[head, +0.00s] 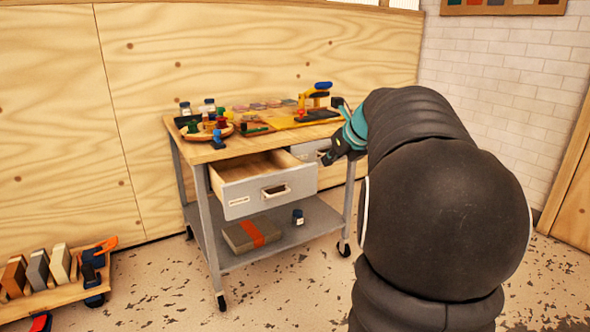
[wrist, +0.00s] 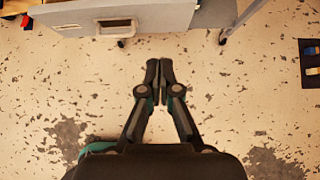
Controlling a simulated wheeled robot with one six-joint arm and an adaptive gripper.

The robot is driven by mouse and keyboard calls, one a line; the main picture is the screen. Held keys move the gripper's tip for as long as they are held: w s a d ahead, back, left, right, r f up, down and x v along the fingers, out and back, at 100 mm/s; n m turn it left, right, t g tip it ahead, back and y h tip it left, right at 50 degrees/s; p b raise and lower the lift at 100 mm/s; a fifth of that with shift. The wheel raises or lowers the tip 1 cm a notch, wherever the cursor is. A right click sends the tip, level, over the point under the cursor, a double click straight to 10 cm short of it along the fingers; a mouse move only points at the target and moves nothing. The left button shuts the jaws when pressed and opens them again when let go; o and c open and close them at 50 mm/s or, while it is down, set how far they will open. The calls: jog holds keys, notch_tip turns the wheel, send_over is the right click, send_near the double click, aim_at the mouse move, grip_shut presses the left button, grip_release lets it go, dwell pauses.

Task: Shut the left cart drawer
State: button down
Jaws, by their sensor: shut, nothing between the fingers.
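The left cart drawer (head: 265,191) is pulled out from the cart, and its wooden inside shows no contents. It has a grey front with a pale handle (head: 276,191) and a small label. In the wrist view the grey drawer front (wrist: 165,18) crosses the top, with its handle (wrist: 117,27) at the lower edge. The right drawer (head: 308,150) looks closed and is partly hidden by my gripper. My gripper (head: 328,158) is in front of the cart's right side, right of the open drawer. Its fingers (wrist: 160,66) are shut and empty, apart from the drawer front.
The cart top (head: 215,152) holds a round tray, bottles and a yellow tool. Floor in front of the cart is clear.

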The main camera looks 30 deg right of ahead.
aim_at(301, 172)
jog(key=x, duration=0.4)
jog(key=w+r+b+x, duration=0.1)
jog(key=x, duration=0.3)
jog(key=b+x, duration=0.1)
jog(key=x, duration=0.3)
jog(key=shift+w+r, duration=0.2)
jog(key=shift+r, duration=0.05)
jog(key=shift+w, duration=0.55)
